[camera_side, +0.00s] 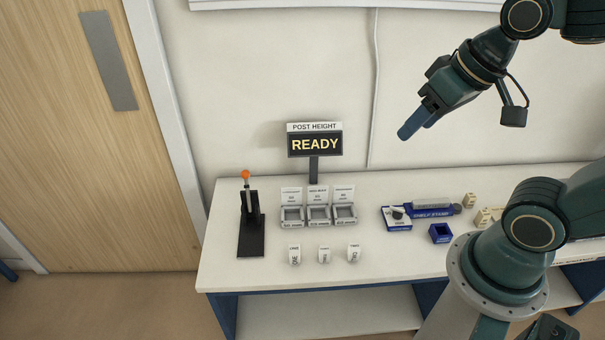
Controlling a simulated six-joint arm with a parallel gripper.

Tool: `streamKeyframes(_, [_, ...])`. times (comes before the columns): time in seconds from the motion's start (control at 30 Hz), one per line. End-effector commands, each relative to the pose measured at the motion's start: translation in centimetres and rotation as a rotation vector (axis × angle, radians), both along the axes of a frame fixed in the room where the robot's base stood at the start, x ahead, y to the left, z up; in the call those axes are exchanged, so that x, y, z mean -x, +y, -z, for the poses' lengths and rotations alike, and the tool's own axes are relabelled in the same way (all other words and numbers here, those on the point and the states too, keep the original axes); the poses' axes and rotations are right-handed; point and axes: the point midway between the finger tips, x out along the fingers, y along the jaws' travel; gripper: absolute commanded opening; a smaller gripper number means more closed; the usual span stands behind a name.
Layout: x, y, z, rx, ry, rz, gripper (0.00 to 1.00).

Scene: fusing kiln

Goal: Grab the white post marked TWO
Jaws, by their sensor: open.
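Three small white posts stand in a row on the white table: a left post (294,254), a middle post (324,254) and a right post (353,252). Each has dark lettering on it, too small to read surely, so I cannot tell which one is marked TWO. My gripper (415,124) is open and empty, high above the table in front of the wall. It is well above and to the right of the posts, its blue fingers pointing down and left.
Behind the posts are several grey square holders (318,215) with label cards. A POST HEIGHT sign (315,143) reads READY. A black lever stand (250,235) with an orange knob is left. Blue stamp items (397,220) and a small blue box (440,233) are right.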

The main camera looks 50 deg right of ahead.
Motion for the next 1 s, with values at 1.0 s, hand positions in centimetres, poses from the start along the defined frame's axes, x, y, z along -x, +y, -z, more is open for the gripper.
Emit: streamKeyframes(1.0, [-10.9,-4.6,16.3,-0.452,0.202,0.984,0.53])
